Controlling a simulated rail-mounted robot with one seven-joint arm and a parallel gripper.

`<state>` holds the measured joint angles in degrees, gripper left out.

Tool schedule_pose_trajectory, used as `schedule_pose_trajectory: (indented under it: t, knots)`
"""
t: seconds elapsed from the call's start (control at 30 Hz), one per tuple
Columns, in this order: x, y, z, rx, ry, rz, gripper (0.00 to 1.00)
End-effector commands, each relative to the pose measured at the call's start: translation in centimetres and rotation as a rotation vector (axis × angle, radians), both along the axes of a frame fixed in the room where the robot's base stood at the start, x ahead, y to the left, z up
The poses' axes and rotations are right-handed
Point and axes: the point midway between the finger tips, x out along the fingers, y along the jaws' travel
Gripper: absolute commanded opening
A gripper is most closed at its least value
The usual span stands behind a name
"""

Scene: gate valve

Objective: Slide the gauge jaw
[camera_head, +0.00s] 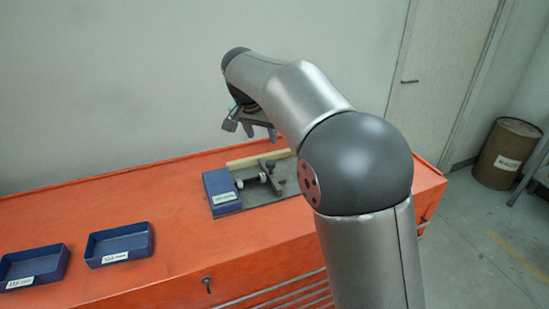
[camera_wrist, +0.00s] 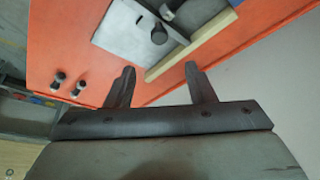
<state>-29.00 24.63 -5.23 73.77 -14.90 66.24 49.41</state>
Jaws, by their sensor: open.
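The gauge fixture (camera_head: 268,181) sits on a grey plate on the orange bench top, with a dark bar and a pale cylindrical part. My arm covers its right side. In the wrist view, the grey plate (camera_wrist: 122,40) and a dark round part (camera_wrist: 159,34) show at the top, cut off by the frame edge. I cannot tell which part is the jaw. My gripper (camera_head: 251,128) is above and behind the fixture, apart from it.
A wooden strip (camera_head: 258,159) lies behind the fixture. Two blue trays (camera_head: 120,244) (camera_head: 35,267) are at the bench's left. A wall is behind the bench. A brown drum (camera_head: 507,153) stands on the floor at right.

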Motion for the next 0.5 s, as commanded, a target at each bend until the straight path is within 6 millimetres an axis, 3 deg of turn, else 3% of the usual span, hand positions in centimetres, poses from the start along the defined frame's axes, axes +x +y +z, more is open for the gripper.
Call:
schedule_pose_trajectory:
  t: [0.3,0.5]
  knots:
    - [2.5,-1.1,-6.6,-0.002,0.005,-0.002,0.49]
    - [3.8,-1.6,-9.9,-0.001,0.003,-0.001,0.49]
